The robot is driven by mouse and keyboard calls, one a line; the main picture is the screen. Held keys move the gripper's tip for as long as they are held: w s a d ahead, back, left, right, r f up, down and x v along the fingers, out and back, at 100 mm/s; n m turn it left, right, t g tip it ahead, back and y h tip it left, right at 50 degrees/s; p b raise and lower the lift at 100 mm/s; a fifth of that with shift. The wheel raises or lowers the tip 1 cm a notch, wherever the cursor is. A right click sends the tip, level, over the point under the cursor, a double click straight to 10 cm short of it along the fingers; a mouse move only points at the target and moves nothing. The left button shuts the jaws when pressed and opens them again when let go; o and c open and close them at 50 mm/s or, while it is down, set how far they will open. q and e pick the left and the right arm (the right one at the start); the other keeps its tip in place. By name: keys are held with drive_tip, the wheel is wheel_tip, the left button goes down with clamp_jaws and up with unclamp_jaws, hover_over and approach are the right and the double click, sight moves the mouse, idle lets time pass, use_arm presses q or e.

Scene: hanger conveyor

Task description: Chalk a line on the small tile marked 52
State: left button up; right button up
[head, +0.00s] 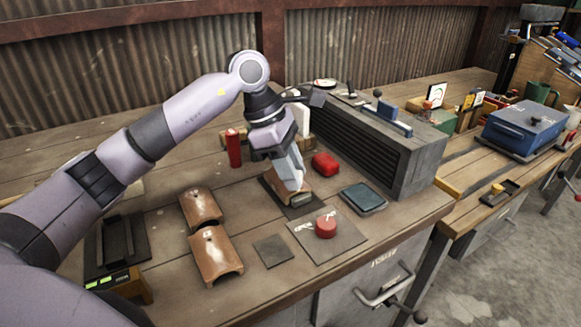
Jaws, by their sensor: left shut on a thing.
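My left gripper (289,173) points down over a dark square mat (300,212) on the bench. It is shut on a small grey piece (301,200), mostly hidden by the fingers; I cannot tell whether this is chalk. A brown curved tile (274,185) shows around the fingertips, partly hidden by them. I cannot tell whether gripper and tile touch. Two more brown curved tiles, one farther (201,207) and one nearer (216,256), lie to the left. Their marks are too small to read, so I cannot pick out 52. My right gripper is not in view.
A red round piece (325,227) sits on a grey marked plate (346,240). A bare dark square (273,251) lies beside it. A red can (233,148), a red block (326,164) and a dark teal pad (363,198) are nearby. A big grey ribbed box (420,155) blocks the right.

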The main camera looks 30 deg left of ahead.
use_arm(q)
drive_tip(key=shift+s+f, duration=0.1)
drive_tip(key=shift+f, duration=0.1)
drive_tip(key=shift+r+p, duration=2.6)
drive_tip(key=shift+r, duration=1.05)
